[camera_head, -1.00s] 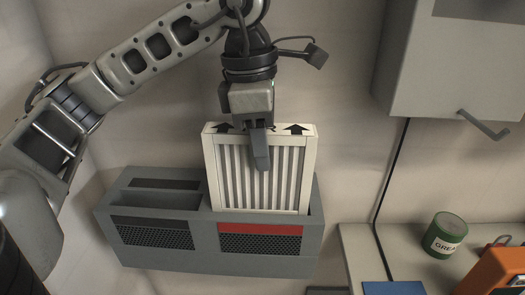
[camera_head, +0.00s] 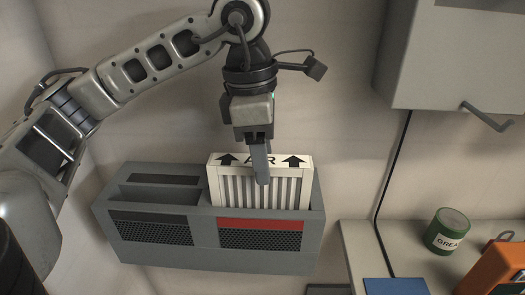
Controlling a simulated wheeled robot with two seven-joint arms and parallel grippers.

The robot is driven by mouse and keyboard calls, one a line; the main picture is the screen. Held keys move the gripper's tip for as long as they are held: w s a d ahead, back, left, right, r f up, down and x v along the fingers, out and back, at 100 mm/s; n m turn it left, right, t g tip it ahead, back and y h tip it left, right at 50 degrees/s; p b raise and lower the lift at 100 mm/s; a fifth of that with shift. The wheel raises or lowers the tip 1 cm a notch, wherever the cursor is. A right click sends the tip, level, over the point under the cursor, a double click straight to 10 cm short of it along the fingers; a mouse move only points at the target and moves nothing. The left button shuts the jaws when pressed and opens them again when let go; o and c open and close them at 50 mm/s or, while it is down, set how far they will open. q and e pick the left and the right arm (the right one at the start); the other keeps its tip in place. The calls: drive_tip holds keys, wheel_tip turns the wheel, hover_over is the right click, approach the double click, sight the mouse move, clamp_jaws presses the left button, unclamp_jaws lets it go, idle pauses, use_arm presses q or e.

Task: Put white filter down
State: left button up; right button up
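The white filter (camera_head: 234,187) is a pleated panel with a white frame, black arrows and lettering on its top edge. It stands upright in the right-hand slot of the grey housing (camera_head: 160,253), its lower part hidden inside. My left gripper (camera_head: 262,170) points down over the middle of the filter's top. One finger overlaps the front of the filter; the other is hidden behind it. The filter sits lower against the finger than before, so the gripper appears loosened from it. My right gripper is not in view.
The housing's left slot (camera_head: 158,196) is empty. To the right, a counter (camera_head: 358,248) holds a green grease can (camera_head: 446,231), an orange object (camera_head: 497,277) and a blue item (camera_head: 394,287). A grey cabinet (camera_head: 440,60) with a handle hangs at the upper right.

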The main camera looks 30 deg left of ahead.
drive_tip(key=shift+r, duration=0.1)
use_arm(q)
drive_tip(key=shift+r, duration=0.25)
wheel_tip(320, 180, up, 13)
drive_tip(key=a+p, duration=0.1)
drive_tip(key=p, duration=0.2)
drive_tip(key=shift+s+f+p, duration=0.15)
drive_tip(key=shift+s+p, duration=0.2)
drive_tip(key=shift+p, duration=0.05)
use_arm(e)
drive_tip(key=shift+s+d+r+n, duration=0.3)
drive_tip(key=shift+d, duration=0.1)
use_arm(q)
drive_tip(key=shift+a, duration=0.1)
